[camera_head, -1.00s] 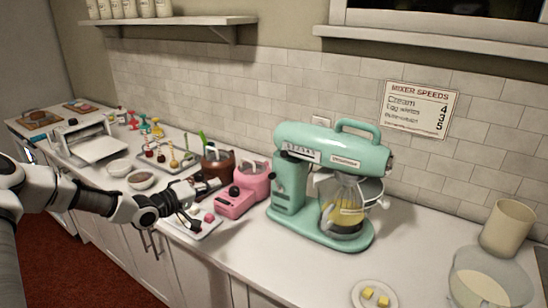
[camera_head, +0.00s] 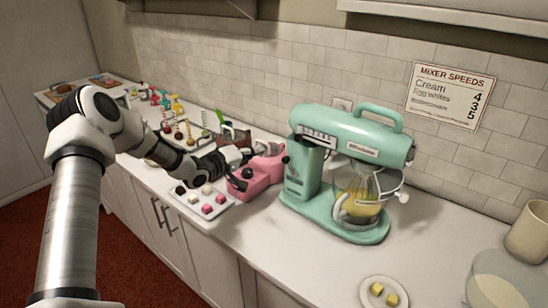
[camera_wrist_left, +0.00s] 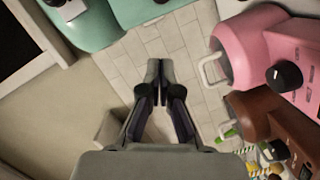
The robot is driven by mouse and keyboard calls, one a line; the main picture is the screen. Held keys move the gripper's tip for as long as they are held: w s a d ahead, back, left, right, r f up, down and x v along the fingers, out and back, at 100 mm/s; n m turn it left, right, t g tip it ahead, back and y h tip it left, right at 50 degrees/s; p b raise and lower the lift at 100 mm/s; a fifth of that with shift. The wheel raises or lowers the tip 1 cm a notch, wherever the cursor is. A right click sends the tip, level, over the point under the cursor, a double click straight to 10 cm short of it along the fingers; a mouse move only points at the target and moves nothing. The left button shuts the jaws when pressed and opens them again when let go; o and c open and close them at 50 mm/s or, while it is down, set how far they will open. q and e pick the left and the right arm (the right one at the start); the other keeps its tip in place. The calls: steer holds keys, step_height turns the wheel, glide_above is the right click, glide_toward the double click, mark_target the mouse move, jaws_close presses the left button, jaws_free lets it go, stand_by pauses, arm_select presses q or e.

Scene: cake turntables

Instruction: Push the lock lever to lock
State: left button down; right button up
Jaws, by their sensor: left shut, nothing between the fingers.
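The teal stand mixer (camera_head: 352,140) stands upright on the counter, with a glass bowl of yellow batter (camera_head: 360,195) under its head. A small dark knob (camera_head: 286,159) sticks out on the left side of its body; I cannot tell whether it is the lock lever. My left gripper (camera_head: 236,158) is to the left of the mixer, by the pink machine, apart from the mixer. In the left wrist view the left fingers (camera_wrist_left: 159,72) are together and empty, with teal casing (camera_wrist_left: 110,25) beyond at the top left. My right gripper is out of view.
A pink machine (camera_head: 262,172) and a brown one (camera_head: 236,137) stand close to my left gripper. A tray of small sweets (camera_head: 222,213) lies in front. A plate with yellow cubes (camera_head: 372,304) is at the front right. The counter between tray and plate is clear.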

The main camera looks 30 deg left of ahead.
mark_target(289, 168)
arm_select(q)
steer(key=w+d, duration=0.1)
steer(key=w+d+f+p, duration=0.1)
steer(key=d, duration=0.1)
steer(key=w+d+f+p, duration=0.1)
steer(key=shift+d, duration=0.3)
steer(key=shift+w+f, duration=0.15)
